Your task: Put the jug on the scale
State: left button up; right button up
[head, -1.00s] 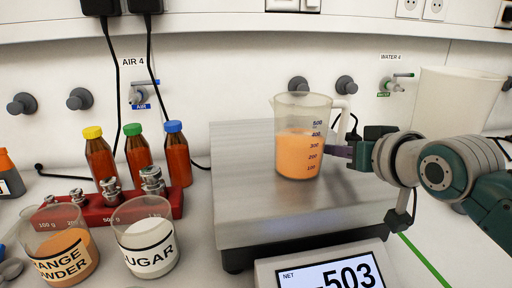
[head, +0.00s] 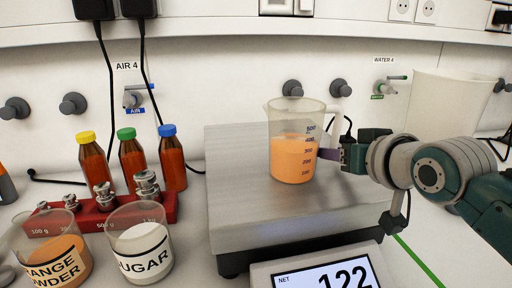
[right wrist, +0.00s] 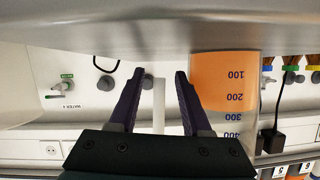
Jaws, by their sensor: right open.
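The jug (head: 293,160), a clear beaker with a white handle and orange liquid, stands upright on the steel plate of the scale (head: 238,205). My left gripper is out of view.
Orange powder (head: 60,265) and sugar (head: 140,245) beakers stand at the front left. Behind them are a red weight rack (head: 165,212) and three brown bottles (head: 133,160). A white container (head: 450,105) stands at the back right. The plate's left part is clear.

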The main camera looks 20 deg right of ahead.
jog(key=p+v, duration=0.2)
jog(key=v, duration=0.9)
jog(key=s+a+f+n+g+y, duration=0.1)
jog(key=s+a+f+n+g, duration=0.1)
jog(key=s+a+f+g, duration=0.3)
jog(key=s+a+f+n+g+y, duration=0.1)
jog(key=s+a+f+n+g, duration=0.2)
jog(key=s+a, duration=0.4)
jog(key=s+f+g, duration=0.1)
jog(key=s, duration=0.4)
jog(key=shift+f+n+g+y, duration=0.3)
jog(key=shift+f+g+y, duration=0.1)
